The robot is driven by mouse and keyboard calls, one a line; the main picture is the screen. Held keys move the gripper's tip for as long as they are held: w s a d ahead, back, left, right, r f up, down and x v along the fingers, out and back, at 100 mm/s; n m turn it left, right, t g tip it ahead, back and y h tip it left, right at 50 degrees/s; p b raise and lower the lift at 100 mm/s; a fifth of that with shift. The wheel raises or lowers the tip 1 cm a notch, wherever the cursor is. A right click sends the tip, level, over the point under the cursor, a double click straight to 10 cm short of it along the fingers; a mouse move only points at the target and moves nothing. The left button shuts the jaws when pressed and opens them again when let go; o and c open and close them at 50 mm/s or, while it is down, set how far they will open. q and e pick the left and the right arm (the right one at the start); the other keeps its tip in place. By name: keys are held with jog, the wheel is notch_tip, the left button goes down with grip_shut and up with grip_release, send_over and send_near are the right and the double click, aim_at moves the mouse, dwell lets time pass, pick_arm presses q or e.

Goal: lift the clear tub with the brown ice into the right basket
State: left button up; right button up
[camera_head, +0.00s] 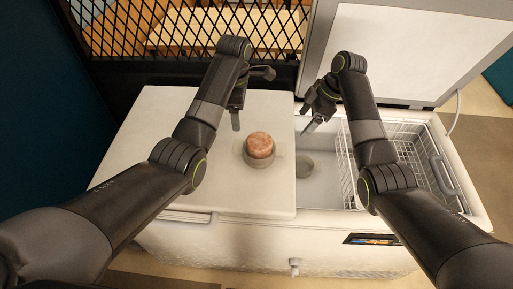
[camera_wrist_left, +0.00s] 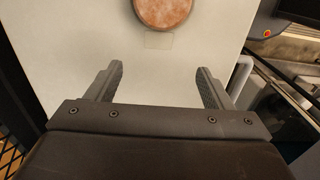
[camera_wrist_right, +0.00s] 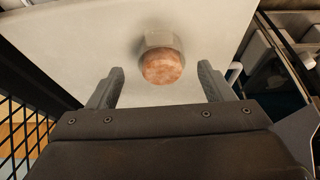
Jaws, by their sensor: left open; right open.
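The clear tub (camera_head: 261,160) with brown ice (camera_head: 260,144) stands upright on the closed white lid on the left half of the chest freezer. It has small clear tabs at its sides. My left gripper (camera_head: 250,100) is open and empty behind and left of the tub. In the left wrist view the brown ice (camera_wrist_left: 163,10) is cut by the top edge, beyond the fingers. My right gripper (camera_head: 311,118) is open and empty, right of the tub near the lid's edge. In the right wrist view the tub (camera_wrist_right: 161,41) shows beyond the fingers. The right basket (camera_head: 399,126) is white wire, inside the freezer's open half.
A round grey thing (camera_head: 304,165) lies low in the open freezer, left of the basket. The raised lid (camera_head: 410,50) stands behind the opening. A black mesh fence (camera_head: 180,28) rises behind the closed lid (camera_head: 160,130). The lid around the tub is clear.

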aim_at(240, 145)
pick_arm(q)
notch_tip(240, 145, down, 14)
jog(key=shift+w+a+f, duration=0.1)
jog(key=shift+a, duration=0.05)
pick_arm(e)
jog(key=x, duration=1.4)
jog(key=shift+w, duration=0.1)
pick_arm(q)
jog(key=shift+f, duration=0.95)
pick_arm(e)
jog(key=shift+x, duration=1.15)
pick_arm(q)
jog(key=shift+f, duration=0.7)
pick_arm(e)
jog(key=shift+a+f, duration=0.25)
jog(key=shift+f, duration=0.3)
pick_arm(q)
jog(key=shift+c, duration=0.2)
pick_arm(e)
jog(key=shift+c, duration=0.2)
pick_arm(q)
jog(key=c, duration=1)
pick_arm(e)
jog(key=c, duration=1)
